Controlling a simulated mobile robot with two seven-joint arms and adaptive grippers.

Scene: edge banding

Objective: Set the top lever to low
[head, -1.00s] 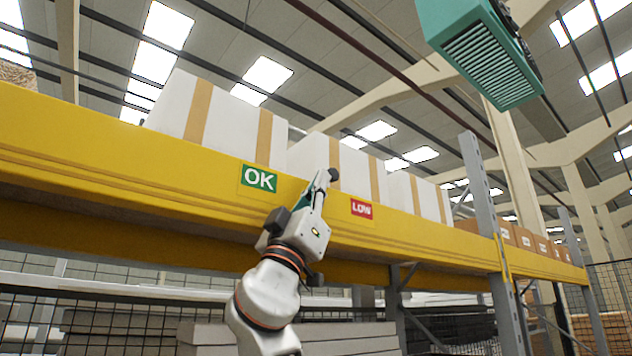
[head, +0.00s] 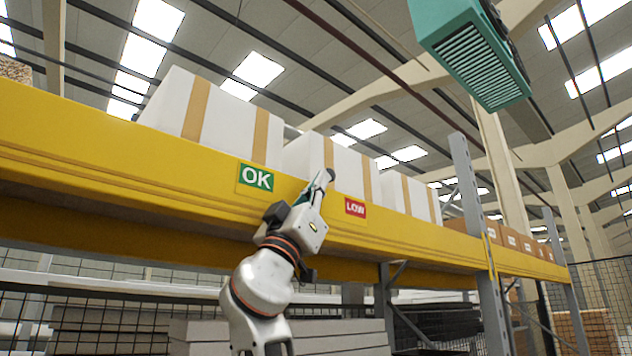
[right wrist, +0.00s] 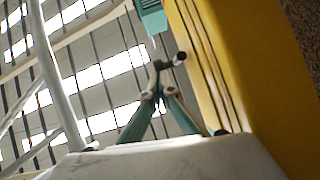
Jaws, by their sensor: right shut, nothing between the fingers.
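A small lever with a dark round knob (head: 331,174) stands at the yellow beam (head: 120,160), between the green OK label (head: 257,177) and the red LOW label (head: 355,207). In the right wrist view the lever's dark knob (right wrist: 181,57) lies just beyond my fingertips. My right gripper (head: 322,183) is at the lever, its teal fingers drawn together with nothing held. Its fingertips (right wrist: 157,88) appear very close to the lever; I cannot tell whether they touch. The lever's base is hidden behind my gripper. My left gripper is not in view.
White boxes with tan bands (head: 215,115) stand on the beam behind the labels. A grey rack upright (head: 474,200) rises at the right. A teal heater unit (head: 470,50) hangs overhead. Stacked boards (head: 340,335) lie below the beam. The space in front of the beam looks clear.

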